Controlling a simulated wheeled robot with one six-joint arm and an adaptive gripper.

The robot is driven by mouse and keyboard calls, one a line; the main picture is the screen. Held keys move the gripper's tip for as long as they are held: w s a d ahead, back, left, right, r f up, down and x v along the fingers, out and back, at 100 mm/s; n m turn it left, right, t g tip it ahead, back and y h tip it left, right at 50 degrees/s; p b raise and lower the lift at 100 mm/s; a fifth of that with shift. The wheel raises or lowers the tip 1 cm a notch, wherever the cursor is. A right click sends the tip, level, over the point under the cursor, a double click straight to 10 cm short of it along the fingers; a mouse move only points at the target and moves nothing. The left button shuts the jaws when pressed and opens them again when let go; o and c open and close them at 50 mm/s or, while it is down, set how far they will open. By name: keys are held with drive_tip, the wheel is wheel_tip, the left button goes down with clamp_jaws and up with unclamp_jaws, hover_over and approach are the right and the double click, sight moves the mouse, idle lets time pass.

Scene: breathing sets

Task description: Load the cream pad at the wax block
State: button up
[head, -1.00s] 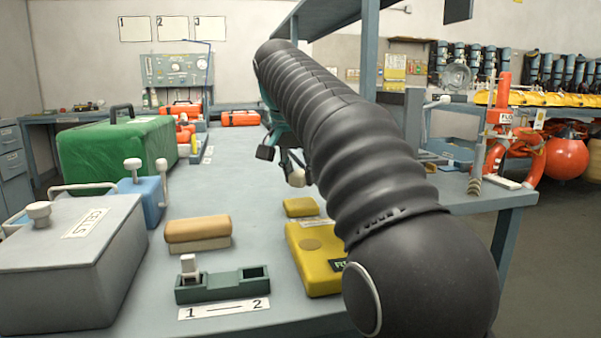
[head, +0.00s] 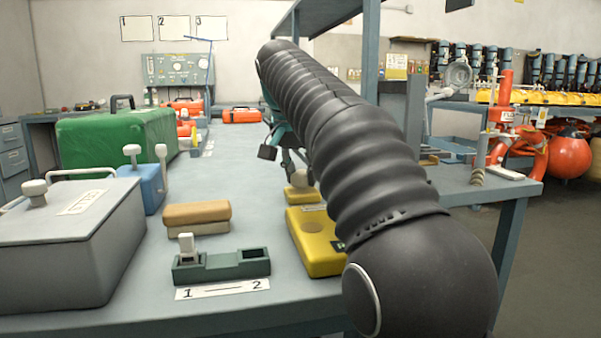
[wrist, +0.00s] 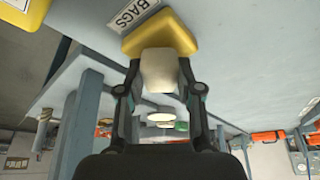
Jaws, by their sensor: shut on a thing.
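My gripper (wrist: 160,76) is shut on the cream pad (wrist: 158,68), a small pale block between its two fingertips in the wrist view. The yellow wax block (wrist: 165,38) lies just beyond the pad there, and the pad's end overlaps its near edge. In the head view the pad (head: 301,178) is over the far part of the small wax block (head: 300,195). They look touching or nearly so; I cannot tell which. My arm hides part of my gripper (head: 292,165) in the head view.
A yellow case (head: 318,245) lies in front of the wax block. Left are stacked tan blocks (head: 197,213) and a green two-slot holder (head: 221,266) with a white piece at 1. A grey box (head: 70,240) and green case (head: 118,143) stand farther left. A BAGS label (wrist: 134,14) adjoins the wax block.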

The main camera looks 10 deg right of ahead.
drive_tip(key=shift+f, duration=0.6)
idle(1.9)
wheel_tip(320, 180, up, 7)
drive_tip(key=p, duration=0.6)
drive_tip(key=shift+r+p, duration=0.1)
drive_tip(key=shift+p, duration=0.3)
